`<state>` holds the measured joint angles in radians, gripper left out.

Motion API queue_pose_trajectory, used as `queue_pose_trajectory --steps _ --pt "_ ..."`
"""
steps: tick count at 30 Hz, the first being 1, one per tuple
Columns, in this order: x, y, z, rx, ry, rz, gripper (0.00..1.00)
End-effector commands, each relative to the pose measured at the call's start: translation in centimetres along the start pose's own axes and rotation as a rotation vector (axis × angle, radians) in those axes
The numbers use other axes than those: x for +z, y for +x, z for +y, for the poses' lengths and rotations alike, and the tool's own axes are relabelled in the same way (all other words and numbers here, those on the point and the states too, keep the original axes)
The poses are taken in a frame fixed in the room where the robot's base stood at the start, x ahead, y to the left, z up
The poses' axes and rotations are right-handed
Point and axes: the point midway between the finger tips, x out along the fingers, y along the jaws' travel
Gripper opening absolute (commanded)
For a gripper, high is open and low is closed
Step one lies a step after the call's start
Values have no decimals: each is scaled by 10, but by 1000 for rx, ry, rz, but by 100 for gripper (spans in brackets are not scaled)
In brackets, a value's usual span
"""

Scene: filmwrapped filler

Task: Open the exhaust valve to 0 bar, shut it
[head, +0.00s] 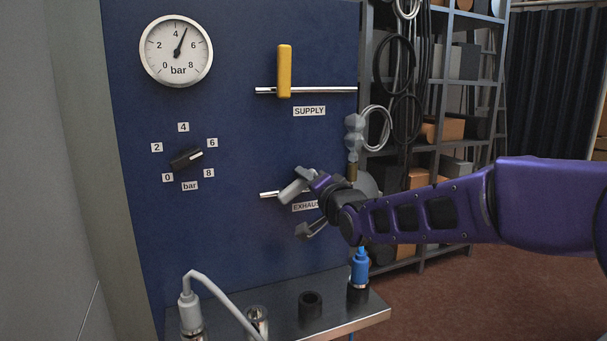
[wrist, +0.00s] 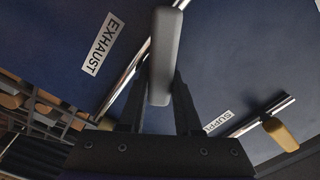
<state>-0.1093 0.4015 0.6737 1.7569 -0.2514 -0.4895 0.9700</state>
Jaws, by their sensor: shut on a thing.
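The exhaust valve has a grey handle (head: 297,186) on a short metal pipe at the lower right of the blue panel. It stands at a slant to the pipe. My gripper (head: 318,185) is at this handle and partly covers the EXHAUST label (head: 305,206). In the wrist view the grey handle (wrist: 163,55) sits between my two dark fingers, which are shut on it. The round pressure gauge (head: 177,52) at the upper left has its needle between 4 and 6 bar, nearer 4. The valve body is mostly hidden by my gripper.
The yellow supply handle (head: 284,71) stands upright across its pipe above. A black selector knob (head: 187,158) is at left. A metal shelf (head: 340,316) below carries a white hose plug (head: 189,308) and a blue plug (head: 360,268). Storage racks (head: 466,110) stand at right.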

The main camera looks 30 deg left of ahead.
Motion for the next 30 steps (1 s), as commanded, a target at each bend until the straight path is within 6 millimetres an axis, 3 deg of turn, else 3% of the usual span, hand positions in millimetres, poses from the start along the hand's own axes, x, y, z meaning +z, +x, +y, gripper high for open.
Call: queue_pose_trajectory --steps 15,30 --pt "4 0 25 -1 421 2 0" --pt "9 0 31 -2 558 0 0"
